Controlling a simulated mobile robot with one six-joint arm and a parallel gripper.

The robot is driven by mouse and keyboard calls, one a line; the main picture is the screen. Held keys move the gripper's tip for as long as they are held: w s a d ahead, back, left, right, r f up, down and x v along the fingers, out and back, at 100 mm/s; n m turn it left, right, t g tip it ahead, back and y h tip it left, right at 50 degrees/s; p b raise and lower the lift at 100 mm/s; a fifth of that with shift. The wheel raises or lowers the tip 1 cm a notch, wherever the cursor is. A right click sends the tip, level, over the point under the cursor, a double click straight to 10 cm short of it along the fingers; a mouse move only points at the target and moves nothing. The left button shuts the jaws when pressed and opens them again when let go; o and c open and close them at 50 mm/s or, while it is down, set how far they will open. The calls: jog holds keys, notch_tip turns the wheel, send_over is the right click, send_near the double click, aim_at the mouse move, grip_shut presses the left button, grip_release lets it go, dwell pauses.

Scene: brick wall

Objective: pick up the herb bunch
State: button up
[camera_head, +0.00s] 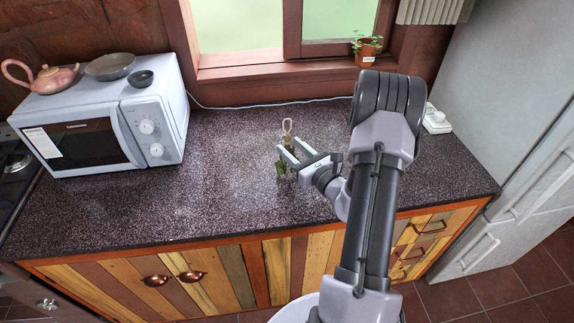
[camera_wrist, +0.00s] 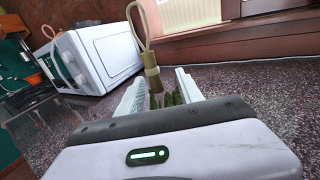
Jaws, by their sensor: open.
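The herb bunch (camera_head: 286,140) is on the dark speckled counter, in the middle of the head view. It has a pale loop at its top and dark green leaves lower down. My gripper (camera_head: 281,158) is open at the bunch, with its fingers reaching left. In the wrist view the herb bunch (camera_wrist: 152,75) shows its loop, a tan band and green stems. The stems are between the two pale fingers of my gripper (camera_wrist: 158,84). The lower part of the bunch is hidden behind the gripper body. I cannot tell whether the fingers touch it.
A white microwave (camera_head: 105,125) stands at the left, with a teapot (camera_head: 42,77) and bowls (camera_head: 110,66) on top. A potted plant (camera_head: 366,50) is on the window sill. A white fridge (camera_head: 505,110) borders the counter at right. The counter (camera_head: 225,190) is clear left of the gripper.

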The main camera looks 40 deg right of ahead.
jog(key=w, duration=0.4)
jog(key=shift+w+a+r, duration=0.1)
jog(key=shift+w, duration=0.2)
grip_shut()
dwell(1.0)
